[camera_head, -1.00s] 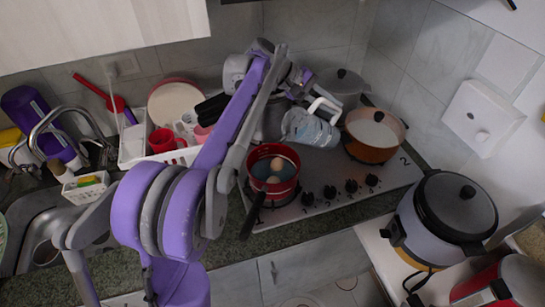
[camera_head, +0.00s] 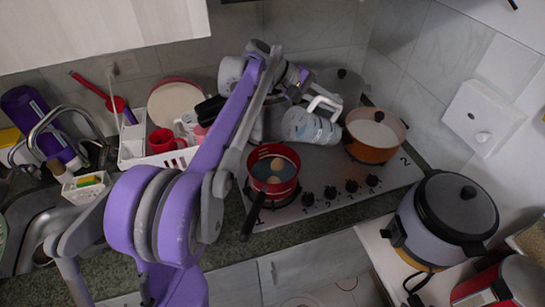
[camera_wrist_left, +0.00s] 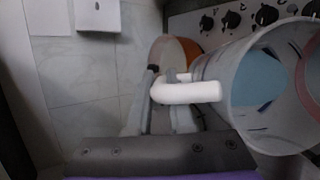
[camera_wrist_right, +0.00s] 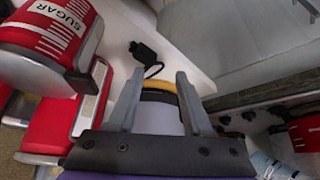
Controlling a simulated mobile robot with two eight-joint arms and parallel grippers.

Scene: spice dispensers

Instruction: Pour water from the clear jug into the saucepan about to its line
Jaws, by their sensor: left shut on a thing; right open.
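The clear jug (camera_head: 308,127) is tilted above the hob, to the right of the red saucepan (camera_head: 257,187) and left of the orange pot. My left gripper (camera_head: 302,88) is shut on its white handle. In the left wrist view, the jug (camera_wrist_left: 243,115) has blue water inside, and the gripper (camera_wrist_left: 165,85) is around the handle (camera_wrist_left: 188,93). My right gripper (camera_wrist_right: 158,76) is open and empty.
An orange pot (camera_head: 372,154) stands at the hob's right and a grey lidded pot (camera_head: 345,84) behind. A white dish rack (camera_head: 137,160) is left of the hob. A cooker (camera_head: 437,240) and a red sugar canister (camera_wrist_right: 45,45) are on the right counter.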

